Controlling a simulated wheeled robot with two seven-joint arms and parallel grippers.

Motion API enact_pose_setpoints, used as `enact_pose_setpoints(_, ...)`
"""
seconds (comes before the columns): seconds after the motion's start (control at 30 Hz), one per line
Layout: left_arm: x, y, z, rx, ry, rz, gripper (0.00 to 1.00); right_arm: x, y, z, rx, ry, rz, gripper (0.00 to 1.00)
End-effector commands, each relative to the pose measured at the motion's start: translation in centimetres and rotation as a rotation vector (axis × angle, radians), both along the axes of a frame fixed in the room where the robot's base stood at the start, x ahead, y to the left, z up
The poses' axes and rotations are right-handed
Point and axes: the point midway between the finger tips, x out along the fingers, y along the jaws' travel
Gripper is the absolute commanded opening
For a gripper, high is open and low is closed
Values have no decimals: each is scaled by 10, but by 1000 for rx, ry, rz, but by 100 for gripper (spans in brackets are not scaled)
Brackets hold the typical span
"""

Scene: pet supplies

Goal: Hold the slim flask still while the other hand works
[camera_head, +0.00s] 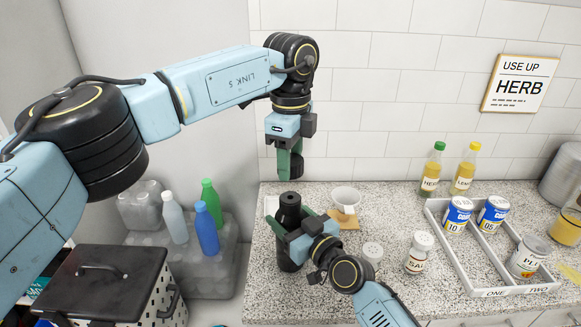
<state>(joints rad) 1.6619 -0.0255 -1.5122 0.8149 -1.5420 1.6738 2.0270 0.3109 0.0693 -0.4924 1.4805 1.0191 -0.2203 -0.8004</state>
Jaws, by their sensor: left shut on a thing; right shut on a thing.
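The slim flask (289,212) is black and stands upright near the front left of the speckled counter. My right gripper (293,232) comes in from the right and is shut around the flask's body, hiding part of its side. My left gripper (290,170) points down from above, with its fingertips a little over the flask's top and apart from it. It is shut on a small dark piece (284,168), which looks like a lid but is mostly hidden by the fingers.
Two yellow bottles (432,170) stand by the wall. The counter's left edge is close to the flask.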

Motion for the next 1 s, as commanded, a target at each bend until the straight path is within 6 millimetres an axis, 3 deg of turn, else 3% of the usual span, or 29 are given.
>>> enact_pose_setpoints(0.1, 0, 0, 0, 0, 0, 0, 18, 0, 0, 0, 1, -1, 0, 0)
enact_pose_setpoints(0.13, 0, 0, 0, 0, 0, 0, 18, 0, 0, 0, 1, -1, 0, 66)
enact_pose_setpoints(0.3, 0, 0, -1, 0, 0, -1, 18, 0, 0, 0, 1, -1, 0, 87)
enact_pose_setpoints(0.67, 0, 0, 0, 0, 0, -1, 18, -4, -3, 0, 0, 0, 0, 87)
enact_pose_setpoints(1.0, 0, 0, 4, 0, 0, -1, 18, -52, -39, 0, -2, 0, 0, 87)
